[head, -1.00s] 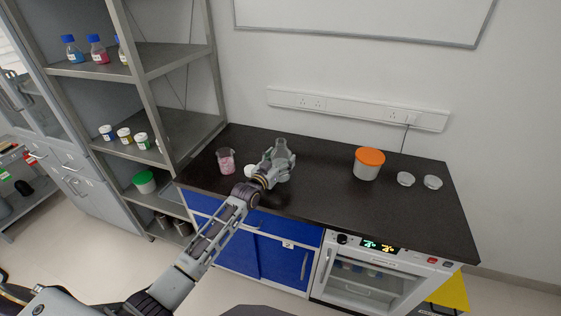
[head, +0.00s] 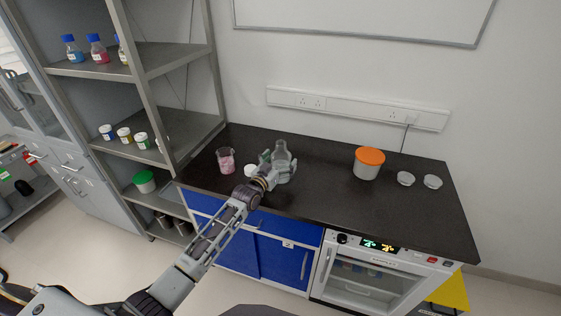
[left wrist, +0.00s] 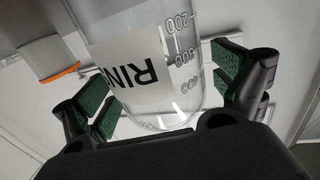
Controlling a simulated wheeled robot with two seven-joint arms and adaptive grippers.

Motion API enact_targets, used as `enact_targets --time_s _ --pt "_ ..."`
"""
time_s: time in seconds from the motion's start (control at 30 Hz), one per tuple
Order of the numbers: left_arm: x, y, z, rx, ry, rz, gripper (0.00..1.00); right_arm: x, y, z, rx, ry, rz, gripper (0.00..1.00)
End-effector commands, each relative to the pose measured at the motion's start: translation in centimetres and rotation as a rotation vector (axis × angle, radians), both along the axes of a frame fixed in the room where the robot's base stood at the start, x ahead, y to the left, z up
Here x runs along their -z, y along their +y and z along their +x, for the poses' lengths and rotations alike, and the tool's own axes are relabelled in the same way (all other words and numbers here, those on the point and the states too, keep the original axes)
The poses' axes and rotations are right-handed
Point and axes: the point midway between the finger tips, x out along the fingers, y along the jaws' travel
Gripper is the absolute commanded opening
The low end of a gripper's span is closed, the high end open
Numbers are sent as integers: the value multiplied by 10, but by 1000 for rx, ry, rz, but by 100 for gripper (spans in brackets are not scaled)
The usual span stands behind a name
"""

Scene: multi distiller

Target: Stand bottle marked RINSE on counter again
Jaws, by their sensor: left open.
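The clear glass bottle marked RINSE (head: 282,154) stands upright on the dark counter (head: 322,192), its neck pointing up. In the left wrist view the bottle (left wrist: 181,42) shows a white label with "RIN" readable and a graduated scale. My left gripper (head: 276,166) is open, with its fingers on either side of the bottle. In the left wrist view its green pads stand apart from the glass, with gaps on both sides. The base of the bottle is partly hidden behind the gripper in the head view. My right gripper is not in view.
A beaker of pink contents (head: 226,160) and a small white item (head: 250,170) stand left of the bottle. An orange-lidded tub (head: 368,164) and two glass dishes (head: 405,179) are to the right. The front middle counter is clear.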

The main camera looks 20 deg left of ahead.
Motion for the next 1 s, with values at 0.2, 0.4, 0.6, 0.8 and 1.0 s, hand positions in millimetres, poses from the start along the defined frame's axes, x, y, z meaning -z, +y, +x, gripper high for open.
enact_targets --time_s 0.2,0.4,0.6,0.8,1.0 --pt "-1 0 0 0 0 0 96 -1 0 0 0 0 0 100" --pt "-2 1 -5 0 0 0 96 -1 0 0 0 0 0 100" --pt "-2 5 -18 0 0 -1 96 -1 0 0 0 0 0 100" --pt "-2 8 -34 0 0 0 96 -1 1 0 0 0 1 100" --pt "-2 12 -50 0 0 1 96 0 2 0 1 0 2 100"
